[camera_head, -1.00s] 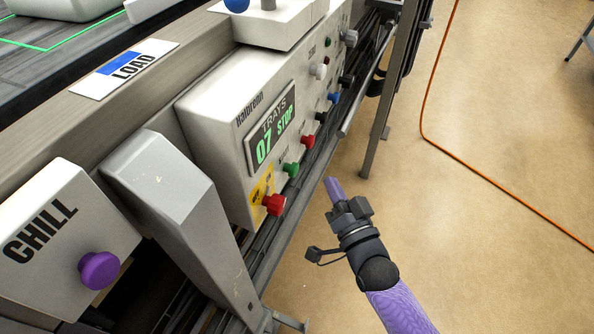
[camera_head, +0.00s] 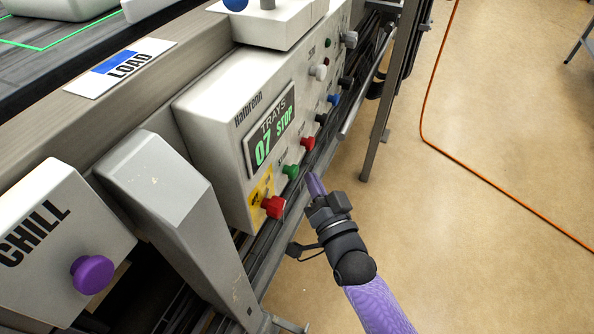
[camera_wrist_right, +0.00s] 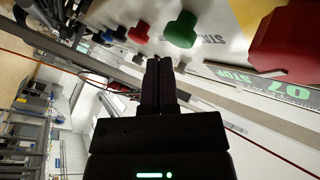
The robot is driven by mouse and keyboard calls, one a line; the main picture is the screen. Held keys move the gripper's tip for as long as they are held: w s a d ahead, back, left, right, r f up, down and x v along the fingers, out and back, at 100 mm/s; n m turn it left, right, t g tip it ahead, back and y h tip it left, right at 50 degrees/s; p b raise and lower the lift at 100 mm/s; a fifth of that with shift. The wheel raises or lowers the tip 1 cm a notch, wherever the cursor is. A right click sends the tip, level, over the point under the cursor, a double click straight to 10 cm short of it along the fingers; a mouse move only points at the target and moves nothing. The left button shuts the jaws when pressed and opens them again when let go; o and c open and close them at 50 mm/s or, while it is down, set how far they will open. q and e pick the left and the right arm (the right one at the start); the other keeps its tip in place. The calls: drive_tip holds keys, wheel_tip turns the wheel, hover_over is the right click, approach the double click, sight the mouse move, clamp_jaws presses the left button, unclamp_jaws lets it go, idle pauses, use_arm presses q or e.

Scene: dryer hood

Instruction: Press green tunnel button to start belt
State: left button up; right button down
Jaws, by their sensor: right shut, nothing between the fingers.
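The control box (camera_head: 215,130) carries a row of buttons, and its display (camera_head: 270,130) reads "TRAYS 07 STOP". The green button (camera_head: 291,171) sits between a large red button (camera_head: 272,207) on a yellow plate and a smaller red button (camera_head: 308,143). My right gripper (camera_head: 314,180) is shut and empty, its purple fingertips just right of the green button. In the right wrist view the green button (camera_wrist_right: 182,30) is above the shut fingertips (camera_wrist_right: 158,62), with a gap showing between them. My left gripper is not in view.
A CHILL box with a purple button (camera_head: 92,274) and a grey angled bracket (camera_head: 175,215) stand at left. A metal post (camera_head: 390,90) stands beyond the box. An orange cable (camera_head: 475,165) lies on the open floor at right.

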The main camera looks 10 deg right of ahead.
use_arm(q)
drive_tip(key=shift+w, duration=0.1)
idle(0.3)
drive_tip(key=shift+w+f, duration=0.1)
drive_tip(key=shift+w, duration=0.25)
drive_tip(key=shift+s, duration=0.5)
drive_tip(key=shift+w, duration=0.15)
use_arm(e)
drive_tip(key=shift+w+a, duration=0.25)
drive_tip(key=shift+a, duration=0.1)
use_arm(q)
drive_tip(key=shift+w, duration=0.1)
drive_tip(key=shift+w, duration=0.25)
